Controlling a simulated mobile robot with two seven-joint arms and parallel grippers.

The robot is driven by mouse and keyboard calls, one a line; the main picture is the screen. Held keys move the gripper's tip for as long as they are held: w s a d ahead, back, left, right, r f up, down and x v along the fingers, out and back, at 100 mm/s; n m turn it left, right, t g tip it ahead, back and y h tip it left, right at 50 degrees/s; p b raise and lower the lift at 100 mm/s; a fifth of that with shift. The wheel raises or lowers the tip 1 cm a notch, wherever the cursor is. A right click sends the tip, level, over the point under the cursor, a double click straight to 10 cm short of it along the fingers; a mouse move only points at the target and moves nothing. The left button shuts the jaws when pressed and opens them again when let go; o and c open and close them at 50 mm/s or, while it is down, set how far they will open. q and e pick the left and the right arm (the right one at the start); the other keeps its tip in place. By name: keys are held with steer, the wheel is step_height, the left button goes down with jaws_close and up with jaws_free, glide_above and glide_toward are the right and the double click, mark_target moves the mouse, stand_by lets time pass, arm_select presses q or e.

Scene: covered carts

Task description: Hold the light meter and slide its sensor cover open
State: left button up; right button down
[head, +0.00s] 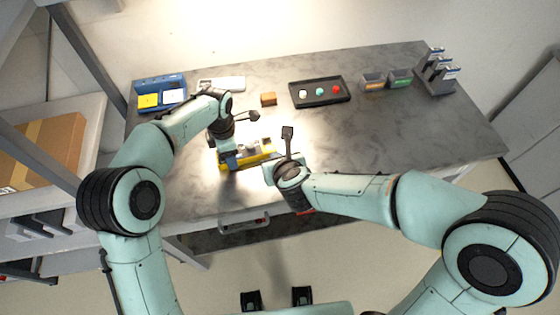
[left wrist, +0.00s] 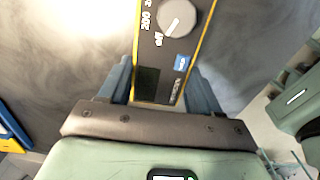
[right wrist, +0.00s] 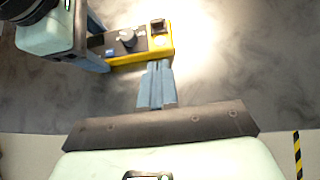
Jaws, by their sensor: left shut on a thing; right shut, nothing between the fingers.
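The light meter (head: 243,162) is a dark box with yellow sides, low over the table's near left part. In the left wrist view the meter (left wrist: 165,60) shows a grey dial, a blue label and a dark display. My left gripper (left wrist: 162,82) is shut on it, one finger on each side. In the right wrist view the meter (right wrist: 130,58) has a dark square part (right wrist: 158,28) at its right end; I cannot tell whether this is the sensor cover or its opening. My right gripper (right wrist: 155,72) is shut and empty, its tips close by the meter's near edge; contact is unclear.
On the grey table (head: 420,135) stand a blue stand with yellow and white cards (head: 160,93), a brown block (head: 268,99), a black tray with coloured knobs (head: 320,92), two small bins (head: 385,80) and a rack (head: 438,72). The table's right side is clear.

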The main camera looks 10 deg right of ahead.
steer(key=shift+v, duration=2.35)
arm_select(q)
steer(key=o, duration=1.3)
